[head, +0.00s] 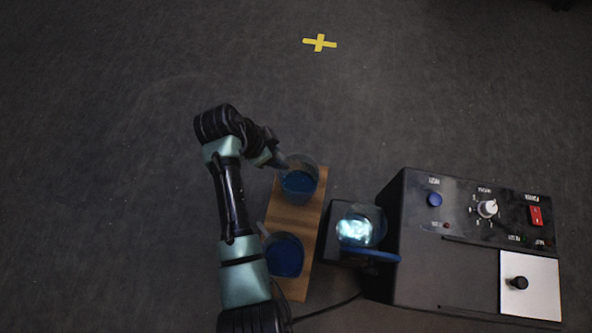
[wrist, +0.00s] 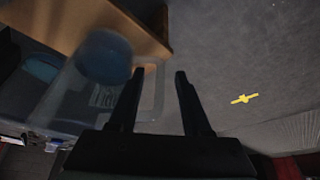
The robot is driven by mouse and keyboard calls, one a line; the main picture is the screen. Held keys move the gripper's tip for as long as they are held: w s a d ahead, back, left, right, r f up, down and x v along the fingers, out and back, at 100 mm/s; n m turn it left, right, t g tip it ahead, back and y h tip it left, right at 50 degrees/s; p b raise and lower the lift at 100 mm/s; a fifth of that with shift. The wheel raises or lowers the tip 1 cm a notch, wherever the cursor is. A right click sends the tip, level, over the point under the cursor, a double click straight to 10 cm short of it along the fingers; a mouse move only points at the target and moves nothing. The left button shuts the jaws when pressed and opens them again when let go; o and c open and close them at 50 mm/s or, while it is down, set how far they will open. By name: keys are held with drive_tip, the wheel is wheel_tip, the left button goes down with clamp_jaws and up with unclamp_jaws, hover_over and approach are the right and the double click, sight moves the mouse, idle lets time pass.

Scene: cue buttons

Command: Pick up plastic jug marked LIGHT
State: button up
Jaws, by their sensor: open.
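A clear plastic jug (head: 299,180) with blue liquid stands upright at the far end of a wooden board (head: 291,217). A second, similar jug (head: 284,256) stands at the near end. No marking is readable on either in the head view. In the wrist view, the jug (wrist: 88,88) beside my fingers carries pale lettering, partly hidden by the left finger and too blurred to read surely. My gripper (wrist: 160,73) is open, with its fingers apart at the jug's handle side. A translucent handle edge shows between them; contact cannot be told. In the head view, my gripper (head: 278,160) is at the far jug's upper left.
A black control box (head: 405,270) with knobs and a red switch stands at right. A glass vessel with glowing contents (head: 358,228) sits on a black stand beside it, close to the board. A cable crosses the floor at the bottom. The floor (head: 120,150) left and beyond is clear, with a yellow cross (head: 320,43).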

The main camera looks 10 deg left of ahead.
clamp_jaws()
idle(1.4)
